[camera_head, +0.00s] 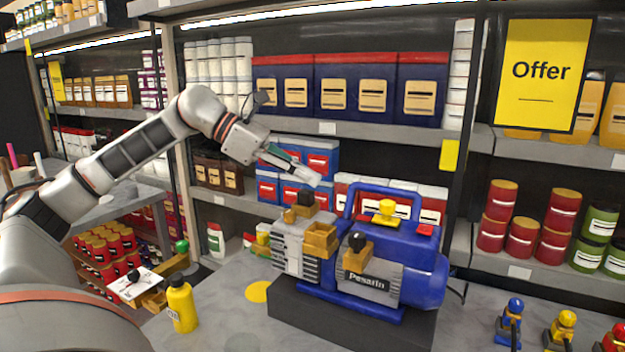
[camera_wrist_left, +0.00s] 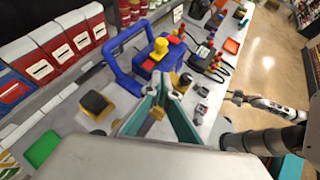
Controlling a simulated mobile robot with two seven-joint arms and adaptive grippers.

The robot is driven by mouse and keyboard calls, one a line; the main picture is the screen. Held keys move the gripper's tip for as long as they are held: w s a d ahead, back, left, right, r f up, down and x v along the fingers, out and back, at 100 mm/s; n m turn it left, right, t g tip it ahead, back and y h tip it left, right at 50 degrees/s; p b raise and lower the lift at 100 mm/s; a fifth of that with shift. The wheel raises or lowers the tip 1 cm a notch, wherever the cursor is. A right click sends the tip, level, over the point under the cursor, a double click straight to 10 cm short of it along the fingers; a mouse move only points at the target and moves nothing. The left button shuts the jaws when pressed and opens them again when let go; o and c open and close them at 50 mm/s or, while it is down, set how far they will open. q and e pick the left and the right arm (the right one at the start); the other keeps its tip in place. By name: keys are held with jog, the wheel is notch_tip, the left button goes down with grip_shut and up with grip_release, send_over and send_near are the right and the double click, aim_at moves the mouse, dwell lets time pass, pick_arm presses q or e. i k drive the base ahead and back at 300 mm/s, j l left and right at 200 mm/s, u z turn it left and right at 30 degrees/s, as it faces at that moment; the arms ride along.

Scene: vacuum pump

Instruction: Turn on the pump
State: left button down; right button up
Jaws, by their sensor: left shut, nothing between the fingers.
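The blue pump (camera_head: 425,265) sits on a dark base on the grey counter, with a grey finned part on its left. The pump's blue handle (camera_wrist_left: 118,52) and the yellow knob (camera_wrist_left: 160,46) also show in the left wrist view. My left gripper (camera_head: 314,180) is shut and empty, above the pump's left part and apart from it. Its fingers (camera_wrist_left: 168,88) partly cover the pump in the wrist view. My right gripper (camera_wrist_left: 240,98) shows small at the right there; its jaws are unclear.
A yellow bottle (camera_head: 182,305) stands on the counter left of the pump. Small blue (camera_head: 514,315) and yellow (camera_head: 562,328) fittings stand to the right. Stocked shelves rise behind, with red and blue boxes (camera_head: 315,155) near my left gripper.

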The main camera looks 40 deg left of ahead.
aim_at(427, 229)
jog(key=k, duration=1)
